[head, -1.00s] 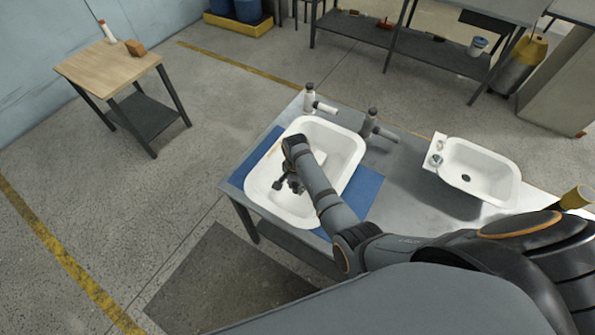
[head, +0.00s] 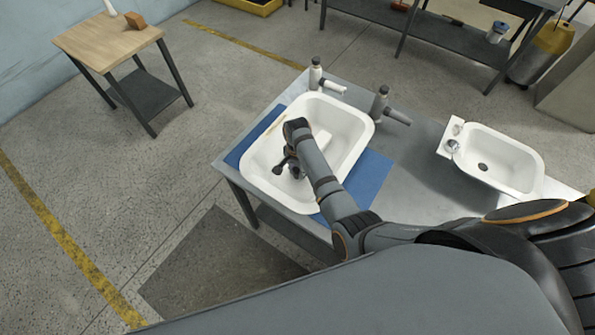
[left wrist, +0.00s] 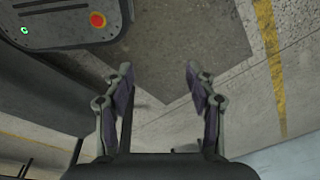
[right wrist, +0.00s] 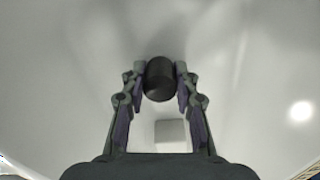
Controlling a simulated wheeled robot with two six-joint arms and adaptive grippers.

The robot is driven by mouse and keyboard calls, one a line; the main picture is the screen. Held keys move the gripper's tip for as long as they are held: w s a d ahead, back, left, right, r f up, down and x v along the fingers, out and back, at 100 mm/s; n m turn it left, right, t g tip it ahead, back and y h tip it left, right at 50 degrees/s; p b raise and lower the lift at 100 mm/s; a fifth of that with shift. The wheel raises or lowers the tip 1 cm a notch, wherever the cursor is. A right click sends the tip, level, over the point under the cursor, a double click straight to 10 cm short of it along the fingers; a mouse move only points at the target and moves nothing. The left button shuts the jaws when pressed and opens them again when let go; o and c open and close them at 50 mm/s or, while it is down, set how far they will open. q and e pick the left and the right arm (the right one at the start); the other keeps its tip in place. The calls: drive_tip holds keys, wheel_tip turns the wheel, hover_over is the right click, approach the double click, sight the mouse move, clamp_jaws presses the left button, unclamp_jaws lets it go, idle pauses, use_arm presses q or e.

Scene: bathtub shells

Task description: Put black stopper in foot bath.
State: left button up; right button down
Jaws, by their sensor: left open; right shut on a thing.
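The foot bath appears to be the larger white basin (head: 258,172) on the blue mat; a pale block (right wrist: 172,130) shows inside it. My right arm reaches down into this basin. My right gripper (head: 287,168) is inside it, fingers down, partly hidden by my wrist. In the right wrist view the gripper (right wrist: 160,88) is shut on the black stopper (right wrist: 160,76), a short dark cylinder between the fingertips. I cannot tell whether the stopper touches the basin's floor. My left gripper (left wrist: 158,80) is open and empty above the floor, outside the head view.
A wooden side table (head: 105,42) stands far left.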

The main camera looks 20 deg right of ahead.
sight(297, 169)
drive_tip(key=c, duration=1.4)
unclamp_jaws()
drive_tip(key=shift+f, duration=0.2)
drive_tip(key=o, duration=0.4)
drive_tip(key=shift+w, duration=0.1)
use_arm(q)
drive_tip(key=shift+s+a+f, duration=0.1)
drive_tip(key=shift+s+a, duration=0.05)
drive_tip(key=shift+s, duration=0.4)
drive_tip(key=shift+s+a+f, duration=0.1)
drive_tip(key=shift+s, duration=0.45)
drive_tip(key=shift+w, duration=0.1)
use_arm(e)
wheel_tip(297, 169, up, 10)
drive_tip(key=p, duration=0.9)
drive_tip(key=shift+f, duration=0.1)
use_arm(q)
wheel_tip(297, 169, up, 9)
drive_tip(key=shift+w, duration=0.2)
use_arm(e)
wheel_tip(297, 169, up, 2)
drive_tip(key=shift+r, duration=0.25)
use_arm(q)
drive_tip(key=shift+s+a, duration=0.1)
